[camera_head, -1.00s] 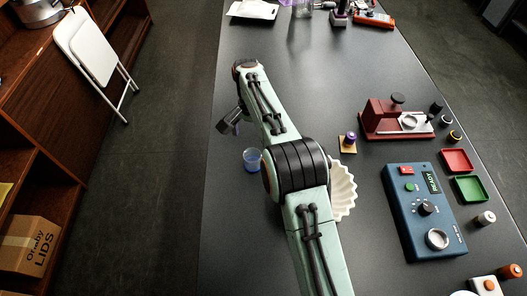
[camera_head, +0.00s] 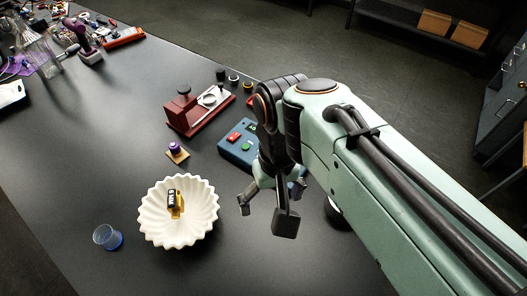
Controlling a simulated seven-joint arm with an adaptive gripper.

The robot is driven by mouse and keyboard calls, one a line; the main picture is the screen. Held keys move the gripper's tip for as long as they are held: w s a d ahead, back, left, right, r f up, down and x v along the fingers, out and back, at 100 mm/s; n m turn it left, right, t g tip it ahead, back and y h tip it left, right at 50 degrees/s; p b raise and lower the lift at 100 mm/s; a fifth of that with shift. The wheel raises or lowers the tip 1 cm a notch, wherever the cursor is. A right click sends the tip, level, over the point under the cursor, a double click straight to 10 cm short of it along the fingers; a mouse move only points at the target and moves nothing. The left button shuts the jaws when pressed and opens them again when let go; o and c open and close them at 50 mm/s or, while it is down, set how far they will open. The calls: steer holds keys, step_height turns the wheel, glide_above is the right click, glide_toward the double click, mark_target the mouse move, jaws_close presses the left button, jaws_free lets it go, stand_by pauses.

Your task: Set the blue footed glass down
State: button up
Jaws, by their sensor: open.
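The blue footed glass (camera_head: 108,238) stands on the dark table at the lower left, just left of a white scalloped bowl (camera_head: 150,226). It has a clear upper part and blue lower down. My gripper (camera_head: 264,222) is open and empty, to the right of the bowl and well apart from the glass. Its fingers are spread and point down over the table.
A yellow and black part (camera_head: 174,203) sits in the bowl. Behind are a small purple-topped piece (camera_head: 176,151), a red fixture (camera_head: 190,110) and a blue control box (camera_head: 236,148), partly hidden by my arm. The table is clear in front of the bowl.

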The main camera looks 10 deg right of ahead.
steer(key=s+d+f, duration=0.3)
steer(key=s, duration=0.4)
steer(key=shift+s+m, duration=0.3)
stand_by(0.7)
